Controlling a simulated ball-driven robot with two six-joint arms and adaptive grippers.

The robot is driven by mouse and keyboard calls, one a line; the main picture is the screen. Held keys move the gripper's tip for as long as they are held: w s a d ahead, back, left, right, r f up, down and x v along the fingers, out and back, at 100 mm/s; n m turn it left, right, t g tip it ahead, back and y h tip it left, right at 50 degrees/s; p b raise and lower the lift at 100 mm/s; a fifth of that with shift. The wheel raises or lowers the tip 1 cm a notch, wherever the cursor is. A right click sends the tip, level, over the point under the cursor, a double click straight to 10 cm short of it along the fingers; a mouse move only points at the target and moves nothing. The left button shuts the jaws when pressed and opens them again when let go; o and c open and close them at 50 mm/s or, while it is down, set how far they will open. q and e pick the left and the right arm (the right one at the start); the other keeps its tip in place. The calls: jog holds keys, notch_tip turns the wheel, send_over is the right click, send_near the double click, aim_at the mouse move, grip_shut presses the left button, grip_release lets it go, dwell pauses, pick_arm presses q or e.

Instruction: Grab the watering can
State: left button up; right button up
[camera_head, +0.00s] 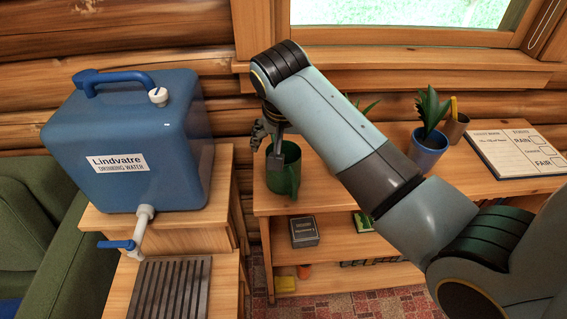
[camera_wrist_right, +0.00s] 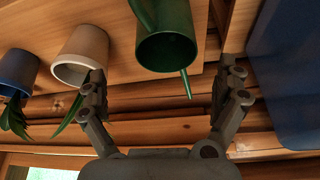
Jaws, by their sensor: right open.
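The green watering can (camera_head: 284,170) stands on the wooden shelf unit beneath the window, at its left end. In the right wrist view the can (camera_wrist_right: 168,48) is at top centre, its open rim facing me, with a thin pointed green part below the rim. My right gripper (camera_head: 266,135) is at the can's upper left in the head view, close to its rim, and partly hides it. In the wrist view my right gripper (camera_wrist_right: 164,88) is open and empty, its fingers spread to either side of the can's rim. My left gripper is not in view.
A blue water container (camera_head: 125,140) with a tap stands on a cabinet at left. A white plant pot (camera_wrist_right: 82,55) is beside the can. A blue plant pot (camera_head: 428,150), a brown pot (camera_head: 455,128) and a board (camera_head: 520,150) are farther right. The window sill is behind.

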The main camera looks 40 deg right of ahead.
aim_at(288, 181)
jog(key=x, duration=0.7)
jog(key=shift+w+a+f, duration=0.2)
jog(key=shift+w+a, duration=0.05)
jog(key=shift+w, duration=0.2)
jog(key=c, duration=1.4)
